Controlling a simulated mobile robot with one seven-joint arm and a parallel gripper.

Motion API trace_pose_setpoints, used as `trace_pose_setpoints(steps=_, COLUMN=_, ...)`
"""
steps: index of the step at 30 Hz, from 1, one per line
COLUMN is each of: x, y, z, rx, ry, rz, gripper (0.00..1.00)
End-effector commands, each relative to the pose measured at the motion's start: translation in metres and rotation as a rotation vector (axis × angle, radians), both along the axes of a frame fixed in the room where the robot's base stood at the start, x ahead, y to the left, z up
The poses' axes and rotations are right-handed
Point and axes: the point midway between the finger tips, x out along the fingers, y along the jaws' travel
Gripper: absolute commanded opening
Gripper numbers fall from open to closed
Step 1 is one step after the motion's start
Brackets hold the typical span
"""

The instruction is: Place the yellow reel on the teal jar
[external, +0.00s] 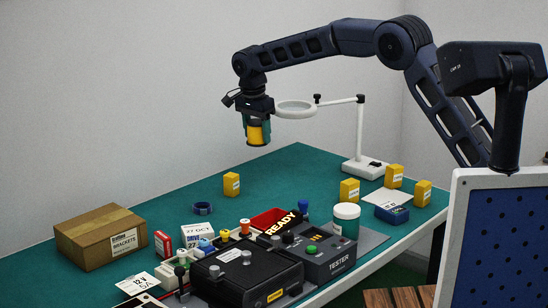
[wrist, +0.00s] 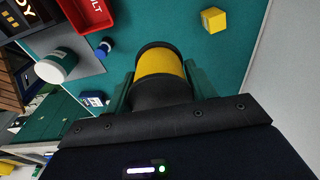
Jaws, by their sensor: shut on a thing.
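My gripper (external: 257,124) is shut on the yellow reel (external: 257,134) and holds it well above the green tabletop. In the wrist view the reel (wrist: 160,64) sits between the two green fingers, a yellow band between dark ends. The teal jar (external: 345,220) stands upright on the table behind the tester, with a white lid on top. In the wrist view the jar (wrist: 58,66) is at the upper left, apart from the reel. Nothing shows on its lid.
A magnifier lamp (external: 358,140) stands right of my gripper. Several yellow boxes (external: 349,190) stand near it. The black tester (external: 318,258), red tray (external: 268,219) and cardboard box (external: 101,236) occupy the front. The green tabletop (external: 275,180) is mostly clear below my gripper.

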Motion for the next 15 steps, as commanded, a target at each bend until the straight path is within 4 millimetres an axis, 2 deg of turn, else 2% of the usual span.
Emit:
trace_pose_setpoints(steps=6, x=-0.024, y=-0.036, z=0.029, rx=0.005, ry=0.002, rz=0.015, gripper=0.24)
trace_pose_setpoints(steps=15, x=-0.070, y=-0.093, z=0.061, rx=0.008, ry=0.005, rz=0.049, gripper=0.24)
